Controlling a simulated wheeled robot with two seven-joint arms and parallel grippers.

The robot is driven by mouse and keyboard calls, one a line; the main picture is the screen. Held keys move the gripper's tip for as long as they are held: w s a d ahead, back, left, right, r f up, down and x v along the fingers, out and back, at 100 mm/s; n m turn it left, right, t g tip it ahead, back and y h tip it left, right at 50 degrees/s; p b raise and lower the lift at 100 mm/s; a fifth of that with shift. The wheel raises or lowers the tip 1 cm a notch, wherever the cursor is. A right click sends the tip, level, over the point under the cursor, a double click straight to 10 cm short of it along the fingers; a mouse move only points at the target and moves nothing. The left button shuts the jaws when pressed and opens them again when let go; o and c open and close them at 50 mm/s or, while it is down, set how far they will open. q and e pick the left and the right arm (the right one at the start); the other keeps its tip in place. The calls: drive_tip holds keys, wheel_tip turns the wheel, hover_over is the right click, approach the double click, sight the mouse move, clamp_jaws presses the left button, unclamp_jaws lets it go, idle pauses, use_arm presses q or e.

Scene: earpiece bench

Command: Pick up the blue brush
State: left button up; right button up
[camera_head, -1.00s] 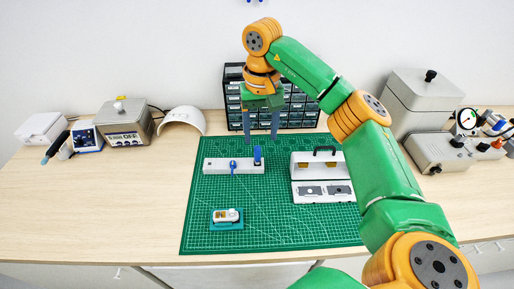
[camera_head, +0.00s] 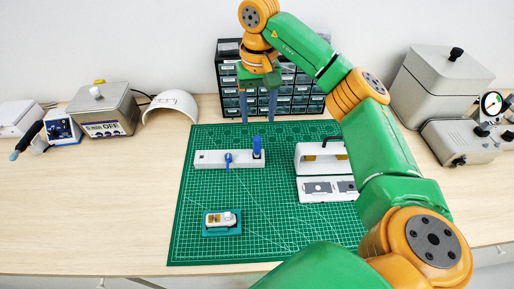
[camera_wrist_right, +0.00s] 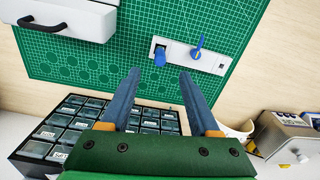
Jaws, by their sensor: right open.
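A pale holder block (camera_head: 207,160) lies near the back of the green mat, with two blue pieces standing in it. One is a taller, thick upright blue piece (camera_head: 257,147). The other is a smaller, slimmer blue piece (camera_head: 228,161). I cannot tell for certain which is the brush. Both show in the right wrist view, the thick one (camera_wrist_right: 160,56) at left and the slim one (camera_wrist_right: 198,49) at right. My right gripper (camera_head: 258,118) is open and empty, fingers pointing down, behind the block. In the wrist view its fingertips (camera_wrist_right: 160,74) are apart from both pieces. My left gripper is not seen.
The green mat (camera_head: 260,225) carries a white case (camera_head: 318,158) at right and a small device on a teal pad (camera_head: 221,230) in front. A drawer cabinet (camera_head: 228,80) stands close behind my right gripper. The mat's front left is free.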

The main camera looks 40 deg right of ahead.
sight(257, 138)
drive_tip(key=f+b, duration=0.2)
drive_tip(key=f, duration=0.1)
drive_tip(key=f+b, duration=0.1)
drive_tip(key=f, duration=0.1)
drive_tip(key=shift+w+d, duration=0.2)
drive_tip(key=shift+w, duration=0.1)
drive_tip(key=shift+w+f, duration=0.1)
drive_tip(key=shift+f, duration=0.3)
wheel_tip(257, 138, down, 5)
drive_tip(key=shift+a+p, duration=0.1)
drive_tip(key=shift+p, duration=0.85)
drive_tip(key=shift+f, duration=0.45)
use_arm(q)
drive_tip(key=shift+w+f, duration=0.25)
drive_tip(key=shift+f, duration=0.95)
use_arm(e)
clamp_jaws()
